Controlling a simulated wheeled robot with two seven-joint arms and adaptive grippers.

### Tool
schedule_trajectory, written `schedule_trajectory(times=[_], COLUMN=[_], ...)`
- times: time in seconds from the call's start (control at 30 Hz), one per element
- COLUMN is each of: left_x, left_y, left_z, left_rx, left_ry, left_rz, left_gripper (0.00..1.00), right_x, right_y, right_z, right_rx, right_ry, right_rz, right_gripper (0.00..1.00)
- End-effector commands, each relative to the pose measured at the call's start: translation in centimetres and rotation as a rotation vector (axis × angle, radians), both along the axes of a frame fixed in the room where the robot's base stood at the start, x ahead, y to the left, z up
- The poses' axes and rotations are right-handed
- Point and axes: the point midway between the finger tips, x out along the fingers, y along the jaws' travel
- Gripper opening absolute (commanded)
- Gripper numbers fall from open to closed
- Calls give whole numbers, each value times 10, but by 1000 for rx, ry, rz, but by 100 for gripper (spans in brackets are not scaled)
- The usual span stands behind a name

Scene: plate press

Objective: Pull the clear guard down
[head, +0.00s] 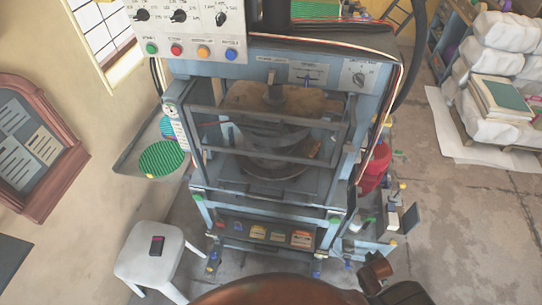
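The blue-grey plate press (334,202) stands upright in the middle of the head view. Its clear guard has a dark grey frame (270,114) with horizontal bars crossing the front of the press opening. The pane is see-through, so its exact edges are hard to tell. Behind the bars show a brown upper block (262,97) and a dark round lower platen (272,166). Neither gripper can be made out. Brown and dark parts at the bottom edge and lower right seem to be mine, well below and apart from the guard.
A control panel (190,45) with knobs and coloured buttons hangs upper left. A white stool (148,258) with a small dark device stands lower left. A green disc (161,158) lies on a side shelf. A red bucket (374,168) stands at right.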

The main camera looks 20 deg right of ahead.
Motion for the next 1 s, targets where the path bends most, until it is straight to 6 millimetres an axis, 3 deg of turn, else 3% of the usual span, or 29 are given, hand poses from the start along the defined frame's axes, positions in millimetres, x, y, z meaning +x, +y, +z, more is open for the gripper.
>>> schedule_trajectory(times=[0.03,0.1,0.3,0.7,1.0], left_x=[2,4,7,9,12], left_y=[0,0,0,0,1], left_z=[7,12,22,37,72], left_rx=[-1,0,0,0,1], left_ry=[-4,-6,-10,-13,-19], left_rz=[0,0,0,0,0], left_gripper=[40,40,40,40,40], right_x=[-22,-50,-120,-225,-112], right_y=[29,64,155,288,327], right_z=[-17,-39,-81,-110,-50], right_rx=[40,87,199,345,317], right_ry=[28,62,144,266,199], right_rz=[-11,-27,-67,-117,-56], right_gripper=[0,0,0,0,0])
